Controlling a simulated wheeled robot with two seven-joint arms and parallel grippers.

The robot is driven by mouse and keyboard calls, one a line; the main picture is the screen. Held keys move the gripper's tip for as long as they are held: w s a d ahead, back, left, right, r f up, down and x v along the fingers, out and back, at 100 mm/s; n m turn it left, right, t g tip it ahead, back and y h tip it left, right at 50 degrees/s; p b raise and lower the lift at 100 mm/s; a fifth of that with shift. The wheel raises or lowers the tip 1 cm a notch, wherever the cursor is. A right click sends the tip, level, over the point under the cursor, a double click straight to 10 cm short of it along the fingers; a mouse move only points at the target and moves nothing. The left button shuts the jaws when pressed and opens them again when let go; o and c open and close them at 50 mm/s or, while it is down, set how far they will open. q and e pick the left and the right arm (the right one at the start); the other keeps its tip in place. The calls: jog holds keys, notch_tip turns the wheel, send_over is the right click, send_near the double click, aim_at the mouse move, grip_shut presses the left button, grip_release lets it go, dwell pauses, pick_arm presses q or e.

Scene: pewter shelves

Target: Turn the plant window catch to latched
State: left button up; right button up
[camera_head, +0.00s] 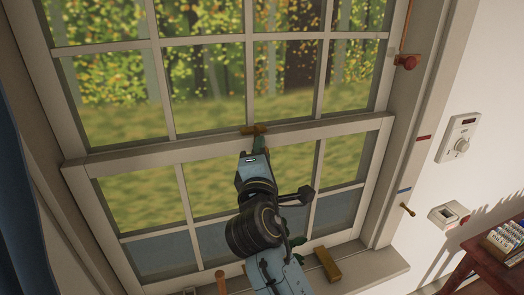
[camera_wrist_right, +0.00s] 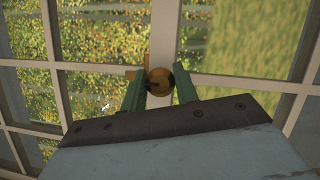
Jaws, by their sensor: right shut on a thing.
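The window catch (camera_head: 253,129) is a small brass-coloured piece on the middle rail of the window in the head view. My right gripper (camera_head: 258,143) reaches up to it from below. In the right wrist view, a round brass knob of the catch (camera_wrist_right: 159,82) sits between the two green fingers of my right gripper (camera_wrist_right: 160,92), which are shut on it. A bit of brass also shows behind the left finger. The catch's exact turn is hard to tell, as the fingers partly cover it. My left gripper is not in view.
Green leaves (camera_head: 297,242) show beside my right arm near the sill. A brass block (camera_head: 328,264) and an orange-brown handle (camera_head: 221,283) are low at the window. A red knob (camera_head: 408,62) hangs at the right frame. A wooden table (camera_head: 470,262) stands at right.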

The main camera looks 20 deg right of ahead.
dwell(0.3)
jog(key=o, duration=1)
jog(key=b+v, duration=0.3)
jog(key=v, duration=1)
jog(key=shift+s, duration=0.25)
